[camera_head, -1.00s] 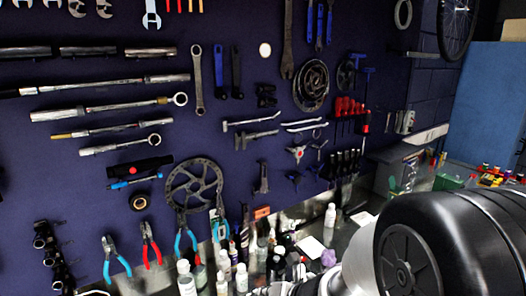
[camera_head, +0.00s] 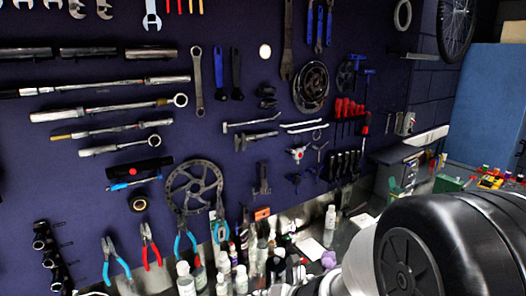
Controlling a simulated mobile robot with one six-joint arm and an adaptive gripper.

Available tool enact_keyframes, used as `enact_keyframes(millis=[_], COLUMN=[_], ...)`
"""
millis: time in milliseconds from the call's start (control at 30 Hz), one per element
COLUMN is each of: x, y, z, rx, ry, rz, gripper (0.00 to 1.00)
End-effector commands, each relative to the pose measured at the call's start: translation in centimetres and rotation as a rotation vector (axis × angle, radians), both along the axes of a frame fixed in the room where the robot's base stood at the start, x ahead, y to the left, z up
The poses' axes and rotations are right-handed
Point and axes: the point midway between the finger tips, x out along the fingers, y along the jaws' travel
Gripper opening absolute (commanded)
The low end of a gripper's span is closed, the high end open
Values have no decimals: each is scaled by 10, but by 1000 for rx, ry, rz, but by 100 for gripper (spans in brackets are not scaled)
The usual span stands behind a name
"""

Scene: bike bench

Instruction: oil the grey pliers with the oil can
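I cannot make out the grey pliers in this view. Pliers with blue handles (camera_head: 116,262) and with red handles (camera_head: 150,248) hang low on the dark wall board, with more blue-handled tools to their right. I cannot pick out an oil can for sure. Several bottles (camera_head: 222,282) stand crowded on the bench at the bottom middle, and a white bottle (camera_head: 330,220) stands apart farther right. My gripper is not in view; only large black and silver parts of my arm show at the lower right, hiding part of the bench.
The dark wall board (camera_head: 80,205) carries wrenches, a chainring (camera_head: 194,188) and other tools. A purple item (camera_head: 328,259) lies on the bench near my arm. A green box (camera_head: 447,184) and small coloured items (camera_head: 490,182) lie at the right, before a blue panel (camera_head: 490,105).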

Motion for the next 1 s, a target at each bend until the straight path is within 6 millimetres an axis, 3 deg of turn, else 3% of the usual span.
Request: enact_keyframes(millis=[233,1000], x=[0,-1], y=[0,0], z=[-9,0], rx=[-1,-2], ry=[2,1], rz=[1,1], gripper=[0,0])
